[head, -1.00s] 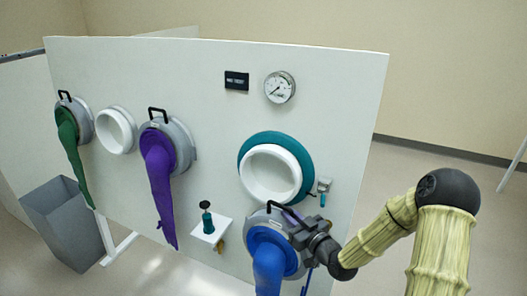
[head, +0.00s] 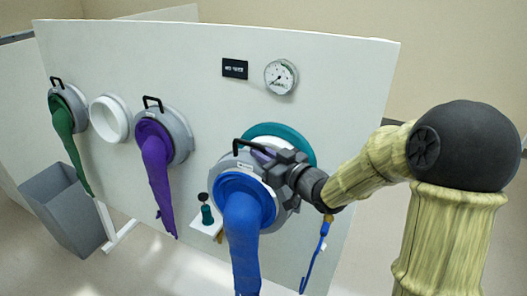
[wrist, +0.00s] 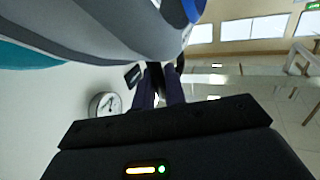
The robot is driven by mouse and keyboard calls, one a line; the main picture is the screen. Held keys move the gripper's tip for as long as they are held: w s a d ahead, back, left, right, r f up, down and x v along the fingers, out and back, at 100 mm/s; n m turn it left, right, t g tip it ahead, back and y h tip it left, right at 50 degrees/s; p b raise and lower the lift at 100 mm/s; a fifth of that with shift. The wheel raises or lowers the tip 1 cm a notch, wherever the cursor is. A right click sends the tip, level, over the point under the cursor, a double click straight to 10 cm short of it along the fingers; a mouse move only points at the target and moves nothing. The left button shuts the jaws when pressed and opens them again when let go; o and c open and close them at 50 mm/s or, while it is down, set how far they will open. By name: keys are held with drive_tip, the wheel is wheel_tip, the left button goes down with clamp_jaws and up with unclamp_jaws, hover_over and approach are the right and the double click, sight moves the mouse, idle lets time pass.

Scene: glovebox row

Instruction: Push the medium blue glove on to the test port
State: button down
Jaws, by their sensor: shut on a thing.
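The medium blue glove (head: 243,225) hangs from a grey ring with a black handle (head: 236,150). My gripper (head: 275,163) is shut on the handle side of this ring and holds it in front of the panel. In the wrist view the grey ring (wrist: 130,28) fills the top, and the dark fingers (wrist: 160,88) run up to it; the grip point itself is partly hidden. I cannot tell whether ring and port touch.
A round gauge (head: 280,76) and a black display (head: 235,68) sit above the port. A small shelf (head: 207,229) with a green-handled tool stands at left. A purple glove (head: 157,175), an empty white port (head: 108,119), a green glove (head: 64,135) and a grey bin (head: 65,215) are farther left.

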idle(0.3)
drive_tip(key=shift+w+d+f, duration=0.1)
drive_tip(key=shift+w+d, duration=0.15)
drive_tip(key=shift+w, duration=0.3)
drive_tip(key=shift+w+d, duration=0.2)
drive_tip(key=shift+w, duration=0.35)
drive_tip(key=w, duration=0.1)
drive_tip(key=w+d, duration=0.1)
drive_tip(key=w, duration=0.2)
drive_tip(key=shift+w+d+f+p, duration=0.1)
drive_tip(key=shift+d+f+p, duration=0.15)
drive_tip(key=shift+d+p, duration=0.1)
drive_tip(key=shift+a, duration=0.1)
drive_tip(key=shift+w+d+f+p, duration=0.15)
drive_tip(key=shift+w+d+p, duration=0.25)
drive_tip(key=shift+w, duration=0.8)
drive_tip(key=shift+w+d+f+p, duration=0.15)
drive_tip(key=shift+w+d, duration=0.3)
drive_tip(key=shift+w, duration=0.7)
drive_tip(key=shift+w+d+f+p, duration=0.1)
drive_tip(key=shift+w+d+p, duration=0.3)
drive_tip(key=shift+w, duration=0.8)
idle(2.2)
